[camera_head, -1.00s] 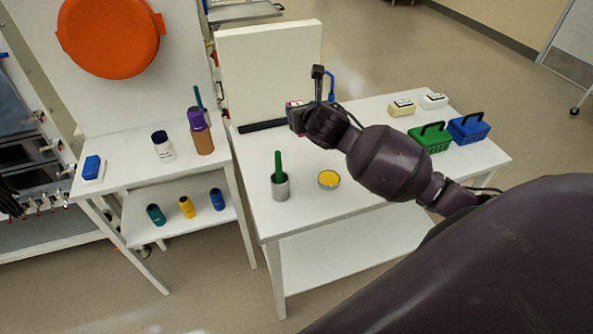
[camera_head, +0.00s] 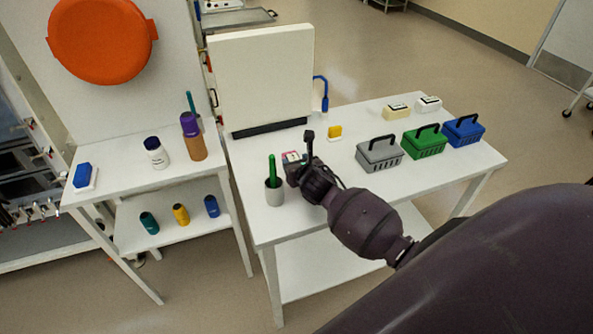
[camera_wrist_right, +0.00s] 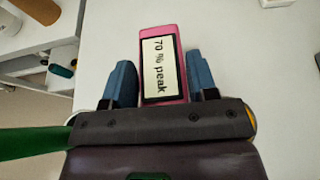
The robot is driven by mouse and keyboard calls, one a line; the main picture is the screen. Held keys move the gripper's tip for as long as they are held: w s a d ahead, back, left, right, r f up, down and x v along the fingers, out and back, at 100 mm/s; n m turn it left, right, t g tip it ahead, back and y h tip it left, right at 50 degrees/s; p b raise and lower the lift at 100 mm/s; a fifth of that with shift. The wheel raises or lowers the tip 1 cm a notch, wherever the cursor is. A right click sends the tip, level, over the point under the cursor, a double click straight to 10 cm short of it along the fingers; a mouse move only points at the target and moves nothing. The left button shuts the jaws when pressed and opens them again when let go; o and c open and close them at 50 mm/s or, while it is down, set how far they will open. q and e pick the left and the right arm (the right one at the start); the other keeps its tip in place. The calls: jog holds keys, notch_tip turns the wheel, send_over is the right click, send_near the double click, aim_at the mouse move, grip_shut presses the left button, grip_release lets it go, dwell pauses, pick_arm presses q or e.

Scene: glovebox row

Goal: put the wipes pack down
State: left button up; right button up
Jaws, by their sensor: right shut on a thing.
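The wipes pack (camera_wrist_right: 162,62) is pink with a white label reading "70 % peak". In the right wrist view it sits between the two blue fingers of my right gripper (camera_wrist_right: 163,84), which is shut on it. In the head view the pack (camera_head: 290,157) shows as a small pink and white patch at the tip of my right gripper (camera_head: 300,158), over the white table (camera_head: 335,170), behind the grey cup. I cannot tell whether it touches the tabletop. My left gripper is not in view.
A grey cup (camera_head: 274,196) with a green-handled tool stands close in front of the gripper. Grey (camera_head: 380,155), green (camera_head: 425,146) and blue (camera_head: 464,133) baskets stand at right. A white panel (camera_head: 262,75) stands at the table's back left.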

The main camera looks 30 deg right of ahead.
jog(key=shift+f, duration=1.3)
jog(key=shift+f, duration=0.1)
jog(key=o, duration=1)
